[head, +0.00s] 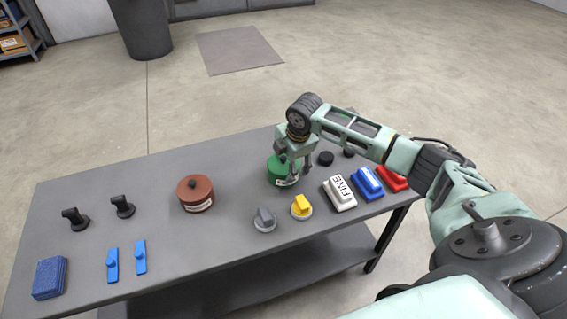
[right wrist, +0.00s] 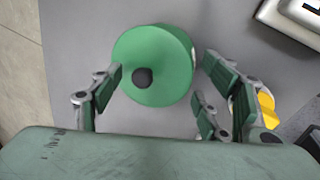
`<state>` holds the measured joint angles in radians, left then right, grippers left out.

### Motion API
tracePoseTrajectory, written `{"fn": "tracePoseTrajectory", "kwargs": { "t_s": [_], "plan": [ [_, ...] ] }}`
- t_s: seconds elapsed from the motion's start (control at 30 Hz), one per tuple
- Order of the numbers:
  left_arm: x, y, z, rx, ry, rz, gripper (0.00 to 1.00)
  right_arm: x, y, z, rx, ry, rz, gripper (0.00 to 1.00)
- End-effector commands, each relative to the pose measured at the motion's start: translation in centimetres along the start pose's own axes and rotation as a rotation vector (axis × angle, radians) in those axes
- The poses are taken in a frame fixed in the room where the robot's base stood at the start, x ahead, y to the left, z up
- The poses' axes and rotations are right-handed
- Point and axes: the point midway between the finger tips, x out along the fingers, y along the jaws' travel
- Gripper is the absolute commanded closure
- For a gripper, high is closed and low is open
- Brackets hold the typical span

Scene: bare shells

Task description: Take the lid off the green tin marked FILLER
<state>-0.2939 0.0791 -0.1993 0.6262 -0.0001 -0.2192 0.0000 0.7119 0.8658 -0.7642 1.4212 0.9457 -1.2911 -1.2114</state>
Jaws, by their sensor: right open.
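The green tin (head: 278,172) stands on the grey table, partly hidden behind my right gripper (head: 296,164). A pale label shows on its front, too small and covered to read. In the right wrist view its round green lid (right wrist: 162,52) is seen from above, with a black knob (right wrist: 142,78) on it. The lid sits on the tin. My right gripper (right wrist: 160,78) is open and empty, with its fingers on either side of the lid and knob in that view. Whether any finger touches the tin is unclear. My left gripper is not in view.
A red-brown tin (head: 194,196) stands to the left. A grey knob (head: 264,219), a yellow knob (head: 301,207), a white FINE block (head: 339,194), a blue block (head: 367,184) and a red block (head: 393,178) lie close by. The table (head: 150,180) is clear between the tins.

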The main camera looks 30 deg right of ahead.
Motion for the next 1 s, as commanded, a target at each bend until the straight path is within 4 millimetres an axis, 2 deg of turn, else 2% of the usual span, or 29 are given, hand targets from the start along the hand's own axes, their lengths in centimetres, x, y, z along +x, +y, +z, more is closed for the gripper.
{"fn": "tracePoseTrajectory", "kwargs": {
  "t_s": [0.07,0.57,0.83,1.0],
  "plan": [
    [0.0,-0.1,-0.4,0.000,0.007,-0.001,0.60,0.0,0.0,0.0,0.000,0.000,0.000,0.33],
    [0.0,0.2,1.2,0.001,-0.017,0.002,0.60,-0.1,0.1,0.0,0.000,0.000,0.002,0.75],
    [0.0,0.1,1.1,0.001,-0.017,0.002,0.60,-0.4,0.2,0.0,0.000,0.000,0.004,0.76],
    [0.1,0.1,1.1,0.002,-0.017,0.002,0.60,-2.5,1.0,0.0,0.000,0.001,0.007,0.76]
  ]
}}
